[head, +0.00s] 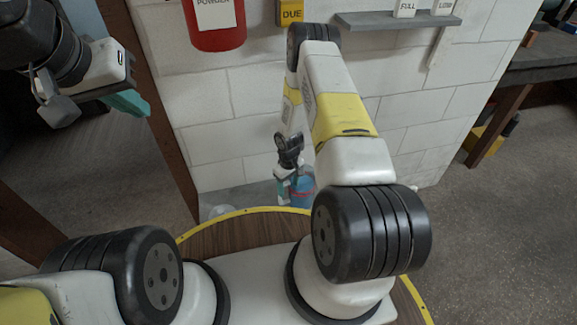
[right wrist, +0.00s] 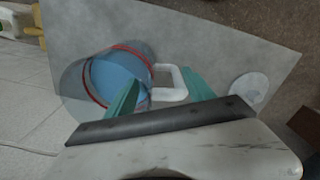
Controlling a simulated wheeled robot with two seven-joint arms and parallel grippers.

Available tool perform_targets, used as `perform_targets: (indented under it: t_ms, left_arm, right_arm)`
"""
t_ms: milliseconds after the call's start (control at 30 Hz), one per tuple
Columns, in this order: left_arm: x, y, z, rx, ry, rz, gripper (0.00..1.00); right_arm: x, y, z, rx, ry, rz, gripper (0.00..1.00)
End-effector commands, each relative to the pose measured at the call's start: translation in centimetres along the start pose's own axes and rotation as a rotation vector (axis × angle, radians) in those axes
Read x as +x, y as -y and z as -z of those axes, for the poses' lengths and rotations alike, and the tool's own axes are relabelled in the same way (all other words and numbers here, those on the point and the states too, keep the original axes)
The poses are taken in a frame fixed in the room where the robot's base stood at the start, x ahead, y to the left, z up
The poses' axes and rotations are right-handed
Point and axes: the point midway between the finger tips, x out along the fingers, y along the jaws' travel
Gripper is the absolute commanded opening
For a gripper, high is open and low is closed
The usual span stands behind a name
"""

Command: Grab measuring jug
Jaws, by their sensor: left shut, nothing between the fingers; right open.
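The measuring jug (right wrist: 112,78) is clear, with blue contents, red bands and a white handle (right wrist: 172,82). In the right wrist view it is at the upper left, its handle facing my right gripper (right wrist: 162,92). The right gripper's teal fingers are open, and the handle appears between their tips; I cannot tell how deep it sits. In the head view the jug (head: 303,190) shows only partly, behind my right arm and gripper (head: 289,182). My left gripper (head: 127,103) is shut and empty at the upper left, well away from the jug.
The jug stands on a grey surface (right wrist: 222,42) by the white block wall (head: 225,95). A pale round object (right wrist: 249,88) lies to the right of the handle. A red container (head: 215,25) is on the wall, and a small shelf (head: 395,20) is at the upper right.

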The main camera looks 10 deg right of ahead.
Motion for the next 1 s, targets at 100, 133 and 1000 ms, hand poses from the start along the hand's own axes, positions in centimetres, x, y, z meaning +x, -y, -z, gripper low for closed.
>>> perform_targets:
  t_ms: [100, 133, 1000]
  left_arm:
    - [0.0, 0.0, 0.0, 0.000, 0.000, 0.000, 0.00]
    - [0.0, 0.0, 0.0, 0.000, 0.000, 0.000, 0.00]
    - [0.0, 0.0, 0.0, 0.000, 0.000, 0.000, 0.00]
  right_arm:
    - [2.1, 0.0, -0.1, 0.000, 0.002, 0.001, 0.62]
    - [2.5, 0.0, -0.1, 0.000, 0.002, 0.001, 0.62]
    - [3.4, 0.1, 0.0, 0.000, 0.000, 0.001, 0.00]
